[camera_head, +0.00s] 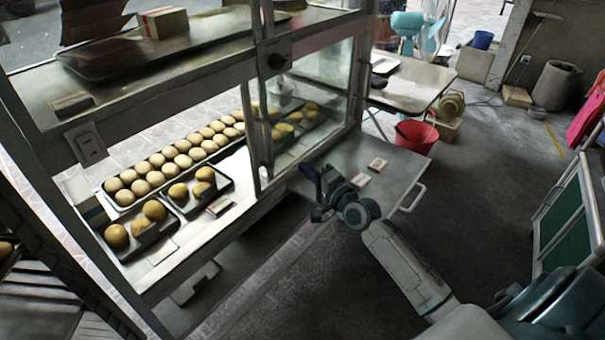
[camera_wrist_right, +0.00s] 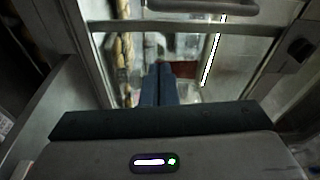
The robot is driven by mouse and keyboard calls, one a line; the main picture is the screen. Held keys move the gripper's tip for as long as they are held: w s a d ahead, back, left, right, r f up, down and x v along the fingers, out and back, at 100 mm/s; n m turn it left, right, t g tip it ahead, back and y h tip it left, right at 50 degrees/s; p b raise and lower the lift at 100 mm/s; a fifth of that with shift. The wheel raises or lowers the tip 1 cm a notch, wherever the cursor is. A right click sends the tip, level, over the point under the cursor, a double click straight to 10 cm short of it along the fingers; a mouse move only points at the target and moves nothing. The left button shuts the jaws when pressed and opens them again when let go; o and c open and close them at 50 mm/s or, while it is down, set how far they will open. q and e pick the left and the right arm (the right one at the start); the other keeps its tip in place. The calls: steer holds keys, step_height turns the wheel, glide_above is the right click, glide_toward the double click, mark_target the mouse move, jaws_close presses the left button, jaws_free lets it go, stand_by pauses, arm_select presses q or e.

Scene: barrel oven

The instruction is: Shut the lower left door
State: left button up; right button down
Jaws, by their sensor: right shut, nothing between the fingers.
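A metal and glass cabinet (camera_head: 190,265) fills the left of the head view. A flat metal panel with a bar handle (camera_head: 413,197) extends from its lower right side; I cannot tell whether this panel (camera_head: 340,150) is the lower left door. My right gripper (camera_head: 326,180) is shut and empty, beside the cabinet's right end and over the panel's near edge; contact is unclear. In the right wrist view its closed fingers (camera_wrist_right: 157,85) point toward a framed glass pane, with a bar handle (camera_wrist_right: 205,6) at the top. My left gripper is out of view.
Trays of buns (camera_head: 180,160) stand inside the cabinet. Small packets (camera_head: 377,164) lie on the panel. A red bucket (camera_head: 416,137) and a light table (camera_head: 415,87) stand beyond. A green-panelled frame (camera_head: 565,215) is at right. The floor between is clear.

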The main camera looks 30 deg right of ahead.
mark_target(276, 147)
steer(key=b+x, duration=0.1)
steer(key=x, duration=0.7)
steer(key=shift+w, duration=0.15)
arm_select(q)
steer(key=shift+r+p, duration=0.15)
steer(key=shift+p, duration=0.45)
arm_select(e)
steer(key=a, duration=0.1)
steer(key=s+a, duration=0.2)
steer(key=shift+s+a+f, duration=0.2)
steer(key=shift+s+f, duration=0.05)
steer(key=shift+f, duration=0.05)
